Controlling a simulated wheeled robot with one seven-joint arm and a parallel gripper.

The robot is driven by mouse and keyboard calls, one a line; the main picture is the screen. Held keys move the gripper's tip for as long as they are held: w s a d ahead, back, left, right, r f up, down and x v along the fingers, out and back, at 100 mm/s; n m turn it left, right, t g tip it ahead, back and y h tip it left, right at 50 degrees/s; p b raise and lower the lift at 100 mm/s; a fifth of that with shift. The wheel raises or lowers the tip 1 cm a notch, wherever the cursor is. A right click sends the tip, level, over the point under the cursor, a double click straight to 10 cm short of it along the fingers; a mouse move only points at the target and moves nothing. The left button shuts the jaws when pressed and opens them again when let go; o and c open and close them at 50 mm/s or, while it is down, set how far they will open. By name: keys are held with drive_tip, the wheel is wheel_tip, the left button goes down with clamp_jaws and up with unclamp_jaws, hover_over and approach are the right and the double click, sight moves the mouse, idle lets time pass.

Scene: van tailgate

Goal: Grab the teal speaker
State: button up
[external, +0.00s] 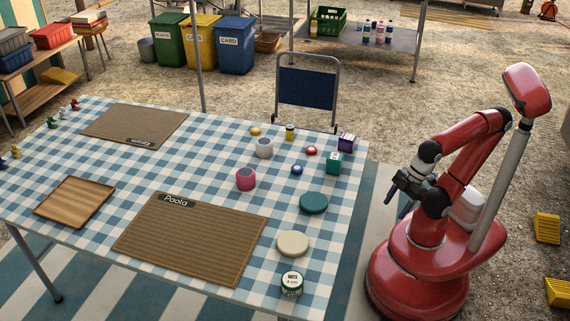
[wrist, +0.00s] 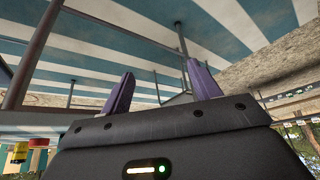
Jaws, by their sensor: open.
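A small teal box-shaped object (external: 334,166), which looks like the teal speaker, stands on the checked table (external: 225,142) near its right edge, just below a purple box. A flat round teal disc (external: 313,203) lies nearer on the same table. My gripper (external: 401,204) is open and empty, right of the table edge and apart from the box. In the wrist view its two purple fingers (wrist: 161,88) are spread with nothing between them. The teal box cannot be made out in the wrist view.
Near the teal box are a purple box (external: 346,142), a blue round item (external: 297,169) and a red one (external: 311,151). A cream disc (external: 293,243) and a labelled tin (external: 292,284) are at the near right. A folding chair (external: 307,90) stands behind the table.

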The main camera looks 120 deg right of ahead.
drive_tip(key=shift+o, duration=0.9)
drive_tip(key=m+g+y+b, duration=0.1)
drive_tip(key=m+y, duration=0.3)
drive_tip(key=m, duration=2.3)
approach(335, 155)
drive_tip(key=x, duration=0.5)
drive_tip(key=shift+w+a+r, duration=0.15)
drive_tip(key=shift+a, duration=0.3)
drive_tip(key=shift+d+f, duration=0.1)
drive_tip(key=shift+f, duration=0.1)
drive_tip(key=b+x, duration=0.1)
drive_tip(key=x, duration=0.2)
drive_tip(key=b+x, duration=0.1)
drive_tip(key=x, duration=0.3)
drive_tip(key=shift+d+f, duration=0.2)
drive_tip(key=shift+f, duration=0.1)
